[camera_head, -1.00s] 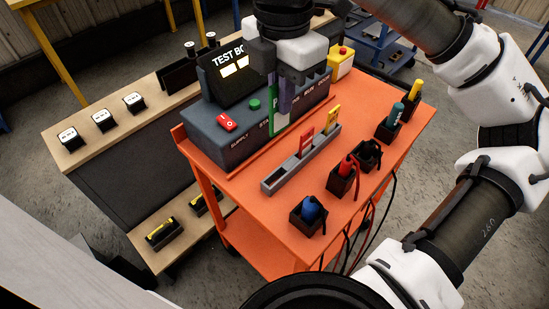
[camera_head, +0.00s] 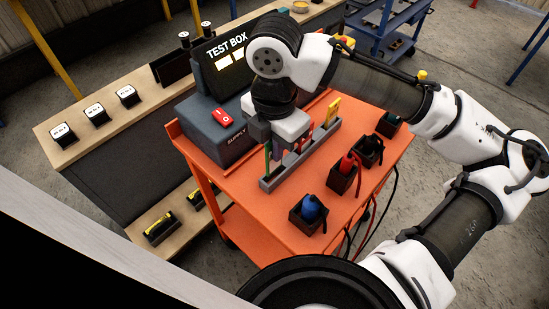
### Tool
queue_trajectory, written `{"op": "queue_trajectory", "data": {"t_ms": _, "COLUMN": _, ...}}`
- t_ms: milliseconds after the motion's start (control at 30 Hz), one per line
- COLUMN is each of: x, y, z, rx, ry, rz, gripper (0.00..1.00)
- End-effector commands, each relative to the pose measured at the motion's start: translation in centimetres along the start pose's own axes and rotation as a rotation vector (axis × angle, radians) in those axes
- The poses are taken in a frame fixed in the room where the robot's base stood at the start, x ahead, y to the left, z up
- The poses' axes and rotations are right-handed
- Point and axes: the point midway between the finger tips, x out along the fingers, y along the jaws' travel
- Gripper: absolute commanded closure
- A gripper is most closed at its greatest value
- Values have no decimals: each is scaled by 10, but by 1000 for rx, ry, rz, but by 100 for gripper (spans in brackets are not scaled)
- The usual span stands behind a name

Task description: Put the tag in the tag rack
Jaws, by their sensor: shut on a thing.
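My gripper (camera_head: 278,152) is shut on the green tag (camera_head: 267,154), over the left, near end of the grey tag rack (camera_head: 290,173) on the orange cart top. Only a thin green strip of the tag shows beside the fingers. I cannot tell whether its lower edge is in a slot or just above the rack. A red tag (camera_head: 307,138), partly hidden by my gripper, and a yellow tag (camera_head: 333,109) stand upright in the rack farther along.
The test box (camera_head: 215,128) with a red switch (camera_head: 222,116) stands just left of my gripper. Black holders with blue (camera_head: 311,208) and red (camera_head: 346,164) handled items line the cart's right side. A wooden bench (camera_head: 90,138) stands at left.

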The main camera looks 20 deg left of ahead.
Motion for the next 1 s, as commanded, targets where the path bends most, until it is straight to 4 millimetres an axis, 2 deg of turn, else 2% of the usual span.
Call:
{"op": "queue_trajectory", "data": {"t_ms": 367, "x": 42, "y": 0, "z": 0, "rx": -1, "ry": 0, "rz": -1, "gripper": 100}}
{"op": "queue_trajectory", "data": {"t_ms": 767, "x": 47, "y": 0, "z": 0, "rx": -1, "ry": 0, "rz": 1, "gripper": 100}}
{"op": "queue_trajectory", "data": {"t_ms": 800, "x": 47, "y": 0, "z": 0, "rx": -1, "ry": -1, "rz": 0, "gripper": 92}}
{"op": "queue_trajectory", "data": {"t_ms": 933, "x": 46, "y": 0, "z": 0, "rx": -1, "ry": -1, "rz": 0, "gripper": 75}}
{"op": "queue_trajectory", "data": {"t_ms": 1000, "x": 46, "y": 0, "z": 0, "rx": -1, "ry": -1, "rz": 0, "gripper": 72}}
